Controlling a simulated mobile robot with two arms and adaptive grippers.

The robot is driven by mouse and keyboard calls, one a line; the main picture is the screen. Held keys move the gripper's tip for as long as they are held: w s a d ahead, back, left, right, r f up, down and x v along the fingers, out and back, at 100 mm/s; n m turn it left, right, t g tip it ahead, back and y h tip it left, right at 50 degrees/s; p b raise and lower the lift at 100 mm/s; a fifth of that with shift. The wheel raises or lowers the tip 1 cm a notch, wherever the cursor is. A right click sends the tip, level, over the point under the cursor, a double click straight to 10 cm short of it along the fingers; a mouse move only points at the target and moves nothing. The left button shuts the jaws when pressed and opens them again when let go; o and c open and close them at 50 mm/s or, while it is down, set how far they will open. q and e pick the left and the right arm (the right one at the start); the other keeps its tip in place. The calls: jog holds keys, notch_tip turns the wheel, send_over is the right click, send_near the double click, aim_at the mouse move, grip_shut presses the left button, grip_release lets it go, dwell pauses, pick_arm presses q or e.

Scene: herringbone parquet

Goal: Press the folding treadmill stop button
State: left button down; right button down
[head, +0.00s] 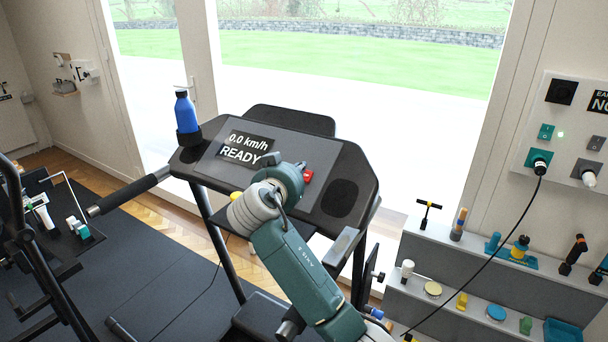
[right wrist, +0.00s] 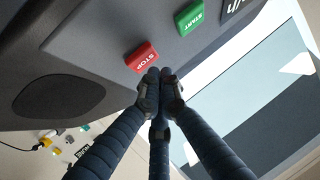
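The folding treadmill's console (head: 335,165) stands before the glass door, its display (head: 245,147) reading "0.0 km/h READY". The red stop button (head: 307,176) shows just right of my right wrist. In the right wrist view the red STOP button (right wrist: 141,57) sits on the grey panel, with the green START button (right wrist: 189,17) up and to the right. My right gripper (right wrist: 153,77) has its fingers drawn together, empty, with the tips right beside the STOP button's lower edge. I cannot tell whether they touch it. In the head view my wrist hides the fingers. My left gripper is not in view.
A blue bottle (head: 186,112) stands at the console's left corner. A grey stepped shelf (head: 455,247) with small items is at the right, below a wall panel (head: 570,130) with plugged cords. Dark gym equipment (head: 30,240) stands at the left.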

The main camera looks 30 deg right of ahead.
jog(key=shift+r, duration=0.1)
jog(key=shift+s+a+r+p, duration=0.15)
jog(key=shift+a+r+p, duration=0.2)
jog(key=shift+r+p, duration=0.25)
jog(key=r, duration=0.1)
jog(key=s+a+r+p, duration=0.1)
jog(key=r, duration=0.1)
jog(key=shift+a, duration=0.3)
jog(key=shift+f, duration=0.15)
